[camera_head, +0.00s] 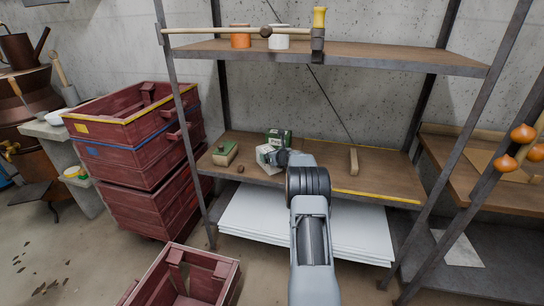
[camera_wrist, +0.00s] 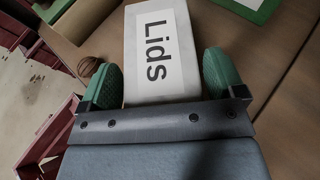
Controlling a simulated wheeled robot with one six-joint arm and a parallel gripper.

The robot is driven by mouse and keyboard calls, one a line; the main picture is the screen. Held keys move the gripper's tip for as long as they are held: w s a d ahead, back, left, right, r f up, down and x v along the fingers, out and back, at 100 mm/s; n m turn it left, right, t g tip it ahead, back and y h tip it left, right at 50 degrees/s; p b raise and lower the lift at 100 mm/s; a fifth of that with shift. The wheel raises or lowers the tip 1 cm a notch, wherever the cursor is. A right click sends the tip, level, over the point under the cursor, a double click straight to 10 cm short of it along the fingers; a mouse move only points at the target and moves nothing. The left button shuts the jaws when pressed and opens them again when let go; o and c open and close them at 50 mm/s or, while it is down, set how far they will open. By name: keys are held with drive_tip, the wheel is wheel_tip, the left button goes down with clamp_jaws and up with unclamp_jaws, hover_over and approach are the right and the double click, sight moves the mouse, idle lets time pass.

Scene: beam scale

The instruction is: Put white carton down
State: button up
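The white carton (camera_head: 266,155) is at the middle shelf board, left of centre in the head view. In the wrist view the carton (camera_wrist: 160,50) fills the space between my fingers, and its label reads "Lids". My gripper (camera_wrist: 163,82) has a green-padded finger along each side of it, and the pads appear to touch its sides. In the head view my gripper (camera_head: 282,157) is partly hidden by my wrist. I cannot tell whether the carton's underside touches the board.
On the middle shelf (camera_head: 320,168), a green box (camera_head: 279,136) stands behind the carton, a green-and-tan box (camera_head: 225,153) and a small brown ball (camera_head: 240,169) to the left, a wooden block (camera_head: 354,160) to the right. Jars stand on the upper shelf (camera_head: 375,56). Red crates (camera_head: 140,150) stand left.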

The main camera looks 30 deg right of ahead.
drive_tip(key=shift+o, duration=0.8)
drive_tip(key=shift+r, duration=0.1)
